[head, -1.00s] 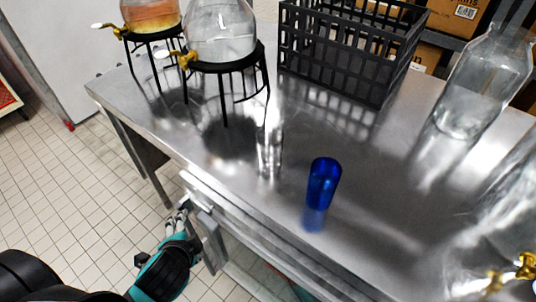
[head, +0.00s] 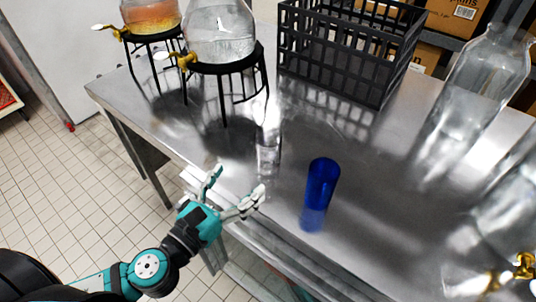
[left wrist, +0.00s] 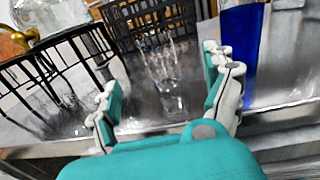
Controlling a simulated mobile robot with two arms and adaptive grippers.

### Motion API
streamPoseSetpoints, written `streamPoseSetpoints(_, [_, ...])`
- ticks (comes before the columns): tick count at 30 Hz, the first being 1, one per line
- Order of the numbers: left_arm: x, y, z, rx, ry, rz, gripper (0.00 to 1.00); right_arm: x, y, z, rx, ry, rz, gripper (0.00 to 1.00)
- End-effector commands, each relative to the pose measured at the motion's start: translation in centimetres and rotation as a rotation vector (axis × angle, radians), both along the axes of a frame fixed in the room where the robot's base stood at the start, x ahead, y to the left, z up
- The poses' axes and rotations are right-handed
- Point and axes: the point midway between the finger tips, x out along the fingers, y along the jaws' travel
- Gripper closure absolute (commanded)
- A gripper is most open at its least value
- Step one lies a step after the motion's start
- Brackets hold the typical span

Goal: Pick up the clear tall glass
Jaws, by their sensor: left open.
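The clear tall glass (head: 268,150) stands upright on the steel table near its front edge, hard to make out against the shiny top. In the left wrist view the clear glass (left wrist: 168,85) shows ahead, between the two fingers. My left gripper (head: 236,186) is open and empty at the table's front edge, short of the glass and apart from it. It also shows in the left wrist view (left wrist: 165,95). A blue tall glass (head: 321,183) stands to the right of the clear one. It also shows in the left wrist view (left wrist: 240,50). My right gripper is not in view.
Two glass dispensers with brass taps stand on black stands (head: 226,68) behind and left of the clear glass. A black crate (head: 335,60) stands behind. Large clear bottles (head: 470,95) stand at the right. The steel table (head: 385,215) is bare right of the blue glass.

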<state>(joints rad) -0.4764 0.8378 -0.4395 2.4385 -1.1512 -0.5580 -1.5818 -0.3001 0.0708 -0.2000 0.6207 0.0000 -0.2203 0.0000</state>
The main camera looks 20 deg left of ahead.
Motion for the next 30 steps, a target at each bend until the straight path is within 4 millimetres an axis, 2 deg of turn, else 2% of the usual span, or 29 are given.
streamPoseSetpoints(1, [1.0, -0.2, 0.6, -0.003, -0.004, 0.002, 0.15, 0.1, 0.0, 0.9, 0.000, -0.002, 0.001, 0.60])
streamPoseSetpoints(9, [5.7, -1.6, 0.5, -0.004, -0.003, 0.003, 0.15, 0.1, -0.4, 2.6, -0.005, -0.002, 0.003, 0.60])
streamPoseSetpoints(17, [7.5, -2.1, 0.2, -0.004, 0.000, 0.002, 0.15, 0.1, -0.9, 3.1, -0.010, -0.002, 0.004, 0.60])
streamPoseSetpoints(24, [11.0, -2.7, 0.3, -0.004, -0.001, 0.003, 0.15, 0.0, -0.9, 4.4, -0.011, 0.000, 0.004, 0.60])
streamPoseSetpoints(30, [12.3, -3.1, 0.1, -0.004, 0.002, 0.002, 0.15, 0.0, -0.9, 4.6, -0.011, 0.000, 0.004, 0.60])
